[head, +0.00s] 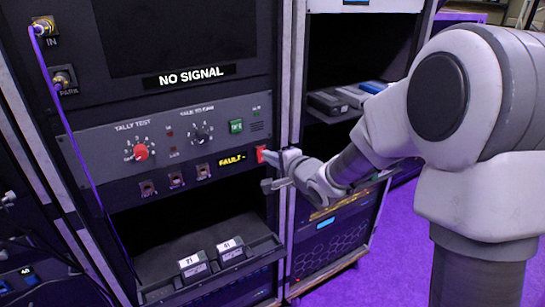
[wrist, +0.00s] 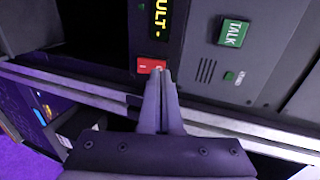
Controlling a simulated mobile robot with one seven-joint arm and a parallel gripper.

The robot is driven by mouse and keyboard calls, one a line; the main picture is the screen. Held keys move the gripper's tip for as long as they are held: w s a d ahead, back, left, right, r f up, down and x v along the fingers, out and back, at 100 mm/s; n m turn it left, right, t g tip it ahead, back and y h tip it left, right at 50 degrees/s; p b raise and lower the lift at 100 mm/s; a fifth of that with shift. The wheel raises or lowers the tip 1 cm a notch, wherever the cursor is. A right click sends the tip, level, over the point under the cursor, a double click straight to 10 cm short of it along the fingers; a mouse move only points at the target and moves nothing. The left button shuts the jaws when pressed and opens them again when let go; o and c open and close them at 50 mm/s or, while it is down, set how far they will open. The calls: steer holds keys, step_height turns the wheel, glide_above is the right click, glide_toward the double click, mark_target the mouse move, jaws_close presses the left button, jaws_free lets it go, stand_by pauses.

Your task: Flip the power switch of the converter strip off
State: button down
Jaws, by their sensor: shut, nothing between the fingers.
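The tips hide part of the switch in the wrist view. I cannot tell whether they touch it or which way it is tipped.
A green TALK button (head: 236,126) and a speaker grille sit above the switch. A rack post (head: 287,120) stands close on the right. Below is an open bay with a tray (head: 262,251) holding two labelled modules (head: 195,265). A purple cable (head: 70,140) hangs at left.

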steer(key=r+p+v, duration=0.1)
steer(key=p+v, duration=0.1)
steer(key=v, duration=0.8)
steer(key=shift+r+p, duration=0.2)
steer(key=shift+p, duration=0.15)
steer(key=shift+w, duration=0.1)
steer(key=s+d+r+n+g+h+p, duration=0.1)
steer(key=s+d+r+n+h+p, duration=0.1)
steer(key=s+d+r+h, duration=0.4)
steer(key=s+d+r+n+g+h+p, duration=0.1)
steer(key=s+d+r+n+h+p, duration=0.15)
steer(key=d, duration=0.45)
steer(key=s+r+n+g+p, duration=0.1)
steer(key=s+n+g, duration=0.1)
steer(key=s, duration=0.6)
steer(key=s+d+r+n+g+p, duration=0.1)
steer(key=s+n, duration=0.3)
steer(key=s, duration=0.5)
steer(key=shift+s+r+n+g+p, duration=0.15)
steer(key=shift+r+n+g+p, duration=0.3)
steer(key=shift+g+p, duration=0.35)
